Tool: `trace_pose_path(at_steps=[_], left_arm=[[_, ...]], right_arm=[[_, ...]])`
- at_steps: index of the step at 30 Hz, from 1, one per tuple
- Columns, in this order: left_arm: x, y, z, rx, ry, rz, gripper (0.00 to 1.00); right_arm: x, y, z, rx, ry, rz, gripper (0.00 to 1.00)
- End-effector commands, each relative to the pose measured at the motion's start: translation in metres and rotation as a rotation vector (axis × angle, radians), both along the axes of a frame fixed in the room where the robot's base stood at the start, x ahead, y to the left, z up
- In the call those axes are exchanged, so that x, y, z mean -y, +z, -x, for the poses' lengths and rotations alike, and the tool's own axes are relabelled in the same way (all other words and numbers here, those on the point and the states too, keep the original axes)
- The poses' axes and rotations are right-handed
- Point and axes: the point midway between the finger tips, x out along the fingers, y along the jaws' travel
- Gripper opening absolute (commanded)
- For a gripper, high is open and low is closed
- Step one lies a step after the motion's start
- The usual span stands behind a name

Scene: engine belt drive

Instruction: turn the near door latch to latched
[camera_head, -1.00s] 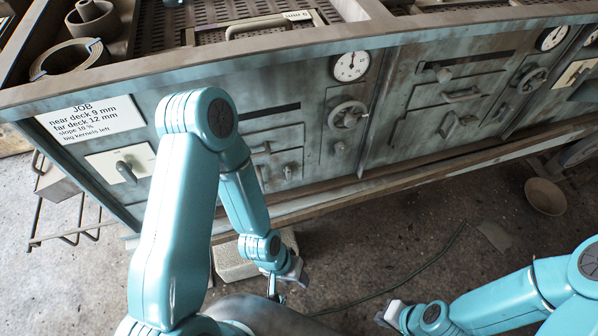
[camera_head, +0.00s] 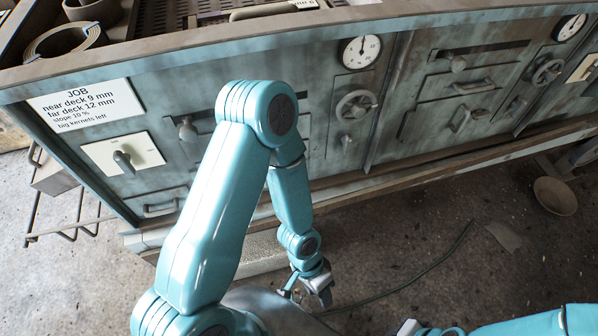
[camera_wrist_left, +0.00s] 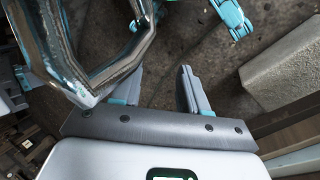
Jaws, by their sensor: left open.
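The grey-green machine front (camera_head: 215,165) crosses the head view. My left arm covers part of its left panel, and I cannot make out the near door latch there. A small knob (camera_head: 347,140) shows below the handwheel (camera_head: 356,105); I cannot tell whether it is a latch. My left gripper (camera_head: 312,288) hangs low in front of the machine, apart from it. In the left wrist view its two fingers (camera_wrist_left: 160,85) are spread with nothing between them. Only a sliver of my right gripper (camera_head: 408,327) shows at the bottom edge.
A job sign (camera_head: 85,102) and a white switch plate (camera_head: 122,153) are on the left panel, with a lever knob (camera_head: 187,130) and a bar handle (camera_head: 160,207) near them. A wire rack (camera_head: 65,235) juts out at left.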

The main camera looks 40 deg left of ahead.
Motion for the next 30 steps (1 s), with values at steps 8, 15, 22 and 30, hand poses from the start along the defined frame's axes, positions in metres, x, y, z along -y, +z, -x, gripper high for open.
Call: trace_pose_path(at_steps=[8,15,22,30], left_arm=[[-0.021,-0.032,0.047,-0.117,-0.557,-0.088,0.44],[-0.105,-0.05,0.037,-0.239,-1.273,-0.472,0.44],[-0.139,0.006,-0.076,-0.257,-1.815,-1.269,0.44],[-0.1,0.079,-0.126,-0.187,-1.863,-1.842,0.44]], right_arm=[[0.0,-0.055,0.0,0.0,0.0,0.0,0.0],[0.0,-0.122,0.0,0.0,0.0,0.0,0.0],[0.0,-0.187,0.001,0.0,0.0,0.0,0.0],[0.0,-0.212,0.0,0.0,0.0,0.0,0.0]])
